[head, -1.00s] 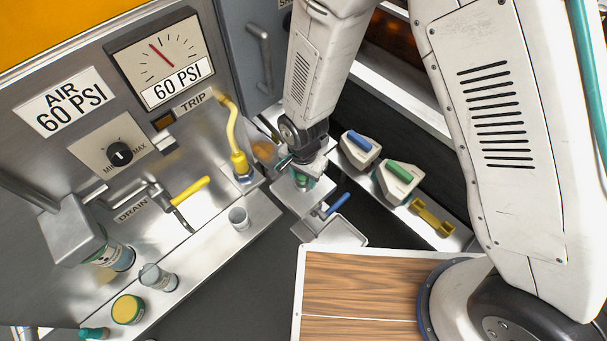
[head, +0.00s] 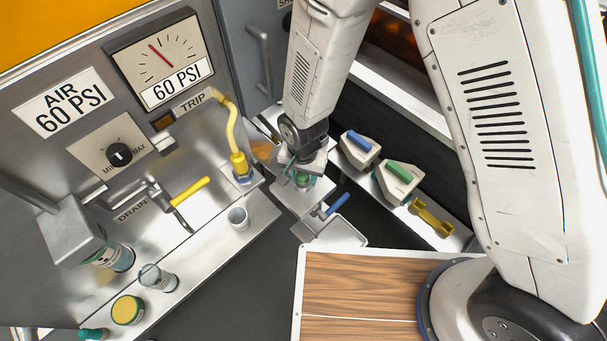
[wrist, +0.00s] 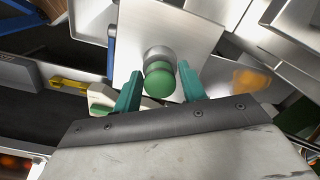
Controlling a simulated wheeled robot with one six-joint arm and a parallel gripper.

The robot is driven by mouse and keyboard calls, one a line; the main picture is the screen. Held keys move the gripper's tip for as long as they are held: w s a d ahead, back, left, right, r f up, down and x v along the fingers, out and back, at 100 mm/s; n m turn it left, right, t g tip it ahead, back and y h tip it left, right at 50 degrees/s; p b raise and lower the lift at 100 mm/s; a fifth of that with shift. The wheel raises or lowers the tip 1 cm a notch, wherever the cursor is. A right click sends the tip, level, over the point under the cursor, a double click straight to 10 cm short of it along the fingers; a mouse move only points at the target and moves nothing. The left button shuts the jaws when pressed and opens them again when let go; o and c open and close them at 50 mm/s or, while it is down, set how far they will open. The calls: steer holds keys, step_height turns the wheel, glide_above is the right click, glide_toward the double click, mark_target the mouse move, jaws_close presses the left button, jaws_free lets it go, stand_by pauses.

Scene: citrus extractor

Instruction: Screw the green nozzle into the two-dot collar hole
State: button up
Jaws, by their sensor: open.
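The green nozzle (wrist: 160,82) shows in the wrist view as a rounded green end at a grey metal collar (wrist: 157,55) on a pale metal plate (wrist: 195,35). In the head view the nozzle (head: 302,181) is partly hidden under my wrist. My gripper (wrist: 158,75) is open, with one teal finger on each side of the nozzle and a visible gap to each. No dots can be made out on the collar, and how deep the nozzle sits cannot be told.
A blue-handled lever (head: 336,205) stands close to the plate. Blue-topped (head: 357,142) and green-topped (head: 400,173) blocks and a yellow part (head: 432,217) lie on the right ledge. A yellow hose (head: 235,140) and a metal cup (head: 238,218) are at left.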

steer(key=shift+n, duration=0.9)
steer(key=shift+n, duration=0.9)
steer(key=shift+c, duration=1.4)
steer(key=shift+m, duration=0.9)
steer(key=shift+m, duration=0.9)
steer(key=shift+m, duration=0.9)
